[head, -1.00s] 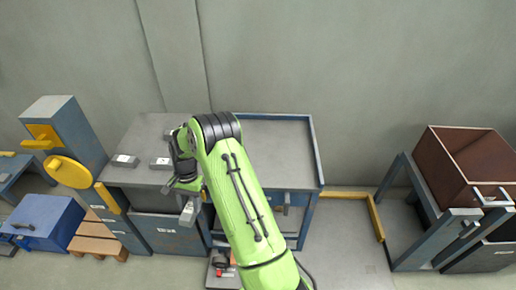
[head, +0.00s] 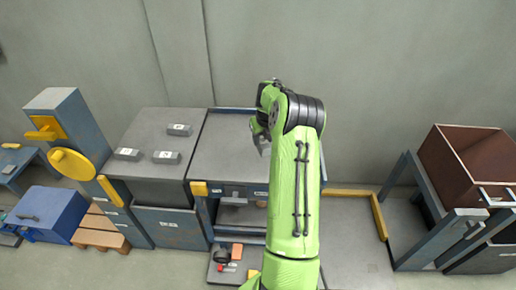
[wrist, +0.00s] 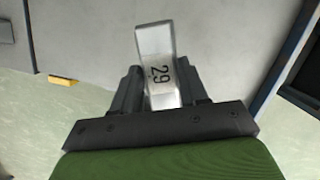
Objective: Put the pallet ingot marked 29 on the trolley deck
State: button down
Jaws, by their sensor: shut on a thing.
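My gripper (wrist: 160,88) is shut on a pale grey ingot marked 29 (wrist: 158,65). The ingot sticks out beyond the fingers, and its number faces the wrist camera. In the head view the gripper (head: 261,126) and the held ingot (head: 264,146) are over the right part of the grey trolley deck (head: 222,150). The deck has a blue rim along its back. My arm hides the deck's right side, and I cannot tell the exact gap under the ingot.
Several grey ingots, one of them here (head: 167,157), lie on the bench (head: 150,125) left of the trolley. A blue post with a yellow disc (head: 72,166) stands farther left. A brown open box (head: 480,160) sits on a stand at right. The deck's left part is clear.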

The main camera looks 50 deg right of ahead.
aim_at(264, 145)
notch_tip(264, 145, down, 9)
jog(key=shift+a+f+b, duration=0.1)
jog(key=shift+f+b, duration=0.1)
jog(key=shift+b, duration=0.8)
jog(key=c, duration=0.6)
grip_release()
jog(key=p+v, duration=0.2)
jog(key=v, duration=1)
jog(key=shift+w+r, duration=0.1)
jog(key=s+a+r+n, duration=0.1)
jog(key=a+r+n, duration=0.75)
jog(key=a, duration=0.25)
jog(key=s+a+r+n, duration=0.1)
jog(key=a+r+n, duration=0.6)
jog(key=a+n, duration=0.3)
jog(key=s+a+n+t, duration=0.1)
jog(key=s+a+n, duration=0.4)
jog(key=s+n, duration=0.1)
jog(key=s+a+r+n+t+y, duration=0.1)
jog(key=s+a+n, duration=0.4)
jog(key=n, duration=0.4)
jog(key=s+a+n, duration=0.6)
jog(key=s+n, duration=0.1)
jog(key=n, duration=0.1)
jog(key=shift+s+a+r+t+y, duration=0.1)
jog(key=shift+s+r+t+y, duration=0.1)
jog(key=shift+r+t+y, duration=0.15)
